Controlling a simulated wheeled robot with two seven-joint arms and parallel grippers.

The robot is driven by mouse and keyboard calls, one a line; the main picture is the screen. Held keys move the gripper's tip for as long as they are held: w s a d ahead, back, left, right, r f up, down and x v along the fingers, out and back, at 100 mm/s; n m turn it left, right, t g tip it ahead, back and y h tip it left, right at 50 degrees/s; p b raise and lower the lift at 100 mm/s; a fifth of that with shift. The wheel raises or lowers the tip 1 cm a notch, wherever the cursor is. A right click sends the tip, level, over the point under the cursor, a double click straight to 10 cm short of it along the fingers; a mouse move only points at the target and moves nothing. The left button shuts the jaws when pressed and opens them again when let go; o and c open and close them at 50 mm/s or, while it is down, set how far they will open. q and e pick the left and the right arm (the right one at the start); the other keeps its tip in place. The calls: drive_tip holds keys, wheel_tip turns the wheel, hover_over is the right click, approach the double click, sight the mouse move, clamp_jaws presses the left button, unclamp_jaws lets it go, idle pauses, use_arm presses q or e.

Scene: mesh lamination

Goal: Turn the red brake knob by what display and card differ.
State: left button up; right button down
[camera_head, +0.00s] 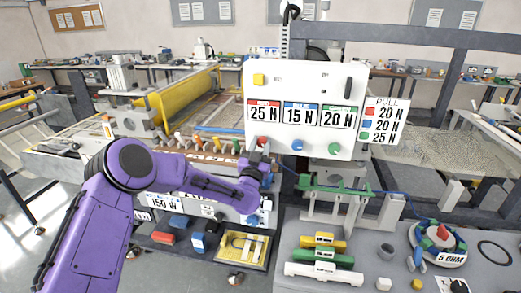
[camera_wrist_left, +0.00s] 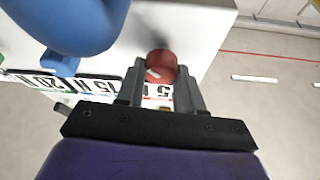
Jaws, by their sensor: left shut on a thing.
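The white display panel (camera_head: 300,72) reads red 25 N, blue 15 N and green 20 N. The card (camera_head: 384,122) beside it reads PULL, with red 20 N, blue 20 N and green 25 N. Below the readings are the red brake knob (camera_head: 262,141), the blue knob (camera_head: 297,145) and the green knob (camera_head: 335,149). My left gripper (camera_head: 262,151) is at the red knob. In the left wrist view my left gripper (camera_wrist_left: 160,75) has its fingers shut on either side of the red knob (camera_wrist_left: 161,64), which carries a white mark. My right gripper is out of view.
The blue knob (camera_wrist_left: 62,63) is close beside my left gripper. Below the panel, a green bracket (camera_head: 345,189) and a grey bench top (camera_head: 330,230) hold several coloured blocks and a 5 OHM reel (camera_head: 438,243). A yellow tray (camera_head: 243,250) lies under my left arm.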

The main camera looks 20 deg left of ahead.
use_arm(q)
drive_tip(key=n+b, duration=0.1)
drive_tip(key=n+y+b, duration=0.1)
drive_tip(key=n, duration=0.1)
drive_tip(key=n+y+b, duration=0.1)
drive_tip(key=shift+f+n+b, duration=0.25)
drive_tip(key=shift+n+b, duration=0.05)
drive_tip(key=shift+r+n+g+y+b, duration=0.1)
drive_tip(key=shift+n+g+y+b, duration=0.3)
drive_tip(key=shift+n+y+b, duration=0.55)
drive_tip(key=shift+r+n+g+y+b, duration=0.1)
drive_tip(key=shift+n+g+y+b, duration=0.3)
drive_tip(key=shift+n, duration=1.05)
drive_tip(key=shift+r, duration=0.1)
drive_tip(key=o, duration=1)
drive_tip(key=shift+o, duration=0.2)
